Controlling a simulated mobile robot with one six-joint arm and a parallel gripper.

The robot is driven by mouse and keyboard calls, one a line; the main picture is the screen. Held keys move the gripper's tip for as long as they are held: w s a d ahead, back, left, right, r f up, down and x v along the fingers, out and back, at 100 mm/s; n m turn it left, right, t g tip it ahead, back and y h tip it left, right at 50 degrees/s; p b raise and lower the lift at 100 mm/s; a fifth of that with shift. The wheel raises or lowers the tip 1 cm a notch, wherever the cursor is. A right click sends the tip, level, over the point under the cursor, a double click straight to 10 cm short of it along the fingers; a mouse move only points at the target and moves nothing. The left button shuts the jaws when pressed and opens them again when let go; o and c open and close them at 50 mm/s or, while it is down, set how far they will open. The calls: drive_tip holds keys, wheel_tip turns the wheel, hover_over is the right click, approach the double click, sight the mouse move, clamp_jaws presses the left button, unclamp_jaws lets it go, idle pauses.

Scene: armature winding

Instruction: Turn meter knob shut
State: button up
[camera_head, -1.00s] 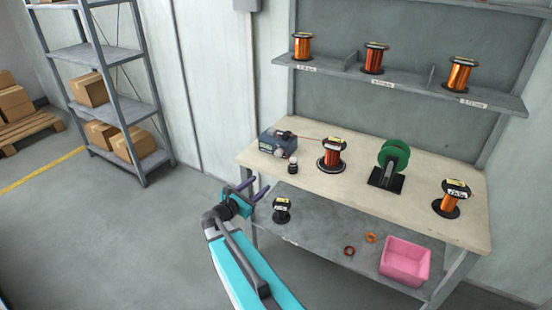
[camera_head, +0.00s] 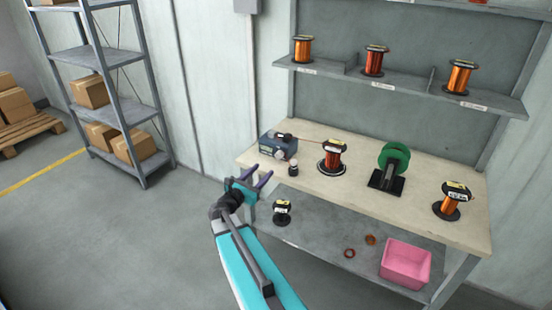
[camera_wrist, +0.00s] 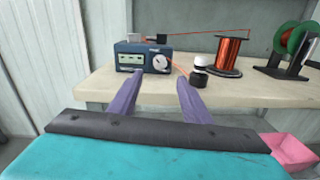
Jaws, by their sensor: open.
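The blue meter box (camera_head: 277,144) stands at the left end of the workbench top. In the wrist view the meter (camera_wrist: 143,58) shows a pale display on its left and a round white knob (camera_wrist: 160,62) on its right front. My gripper (camera_head: 258,180) is open and empty, in front of the bench's left front edge and short of the meter. In the wrist view its two purple fingers (camera_wrist: 157,85) point forward at the meter, with the knob ahead between them. Nothing hides the knob in the wrist view. The direction the knob points is too small to tell.
A small black-and-white object (camera_wrist: 200,70) stands just right of the meter. Beyond it are a copper wire spool (camera_head: 332,157) and a green reel (camera_head: 393,160). An orange wire runs from the meter to the spool. A pink bin (camera_head: 405,262) sits on the lower shelf.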

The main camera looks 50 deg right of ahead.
sight(278, 157)
drive_tip(key=p+x, duration=0.2)
drive_tip(key=x, duration=0.9)
drive_tip(key=shift+w+d+p, duration=0.1)
drive_tip(key=shift+d+p, duration=0.25)
drive_tip(key=c, duration=1)
drive_tip(key=shift+c, duration=0.2)
